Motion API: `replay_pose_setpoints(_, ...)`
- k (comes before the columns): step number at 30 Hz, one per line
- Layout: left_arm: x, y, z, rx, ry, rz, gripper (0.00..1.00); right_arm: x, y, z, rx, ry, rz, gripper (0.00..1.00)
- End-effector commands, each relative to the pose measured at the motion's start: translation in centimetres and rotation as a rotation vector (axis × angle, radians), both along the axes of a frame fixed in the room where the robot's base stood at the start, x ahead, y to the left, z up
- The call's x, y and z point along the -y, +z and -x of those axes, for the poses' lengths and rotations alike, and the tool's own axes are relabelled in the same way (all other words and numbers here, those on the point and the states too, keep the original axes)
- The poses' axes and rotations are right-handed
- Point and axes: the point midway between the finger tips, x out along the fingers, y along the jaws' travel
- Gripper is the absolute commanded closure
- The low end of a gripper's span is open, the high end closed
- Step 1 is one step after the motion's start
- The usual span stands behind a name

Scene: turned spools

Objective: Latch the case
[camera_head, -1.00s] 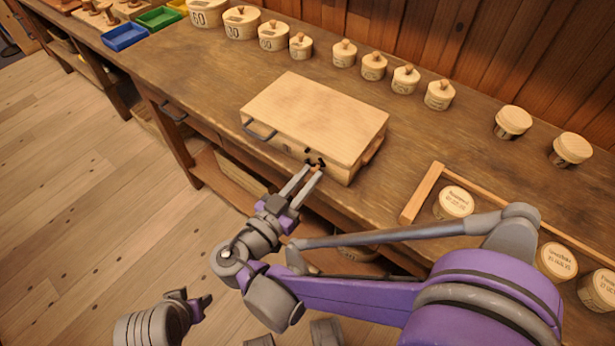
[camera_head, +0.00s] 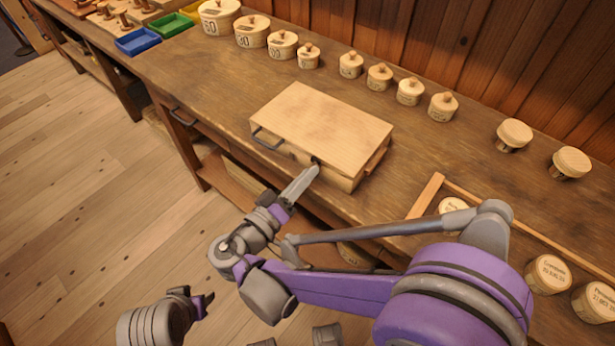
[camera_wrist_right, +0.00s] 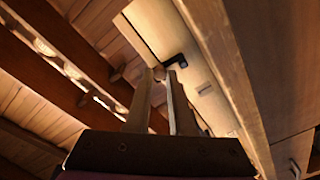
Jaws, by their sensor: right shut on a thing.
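The case (camera_head: 325,125) is a flat light-wood box on the bench, lid down. A dark bar handle (camera_head: 268,139) is on its front left. My right gripper (camera_head: 314,170) is at the front face, its fingers close together on the case's small latch, which they mostly hide in the head view. In the right wrist view the fingertips (camera_wrist_right: 163,74) are around a small piece, beside a black latch part (camera_wrist_right: 176,60) on the case front (camera_wrist_right: 205,95). Whether the latch is fastened cannot be seen. My left gripper (camera_head: 203,301) is low at left, away from the case.
Several lidded round wooden boxes (camera_head: 282,45) line the back of the bench (camera_head: 215,95). Blue (camera_head: 138,41) and green (camera_head: 170,25) trays are at far left. A wooden rail (camera_head: 426,195) and more round boxes are at right. Bench top left of the case is clear.

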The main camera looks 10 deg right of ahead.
Motion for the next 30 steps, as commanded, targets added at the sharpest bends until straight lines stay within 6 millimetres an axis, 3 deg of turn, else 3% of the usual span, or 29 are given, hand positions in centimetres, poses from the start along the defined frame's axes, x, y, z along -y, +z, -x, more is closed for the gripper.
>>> replay_pose_setpoints(23, 0.00, 0.20, 0.00, 0.001, 0.000, 0.000, 0.50, -0.23, 0.15, -0.28, -0.081, 0.001, 0.070, 1.00)
replay_pose_setpoints(24, 0.00, 0.21, 0.00, 0.001, 0.000, 0.000, 0.50, -0.23, 0.15, -0.28, -0.081, 0.001, 0.070, 0.76)
replay_pose_setpoints(28, 0.00, 0.20, 0.00, 0.001, 0.000, 0.000, 0.50, -0.23, 0.15, -0.27, -0.080, 0.000, 0.069, 0.52)
replay_pose_setpoints(30, 0.00, 0.20, 0.00, 0.001, 0.000, 0.000, 0.50, -0.22, 0.14, -0.26, -0.080, 0.000, 0.069, 0.49)
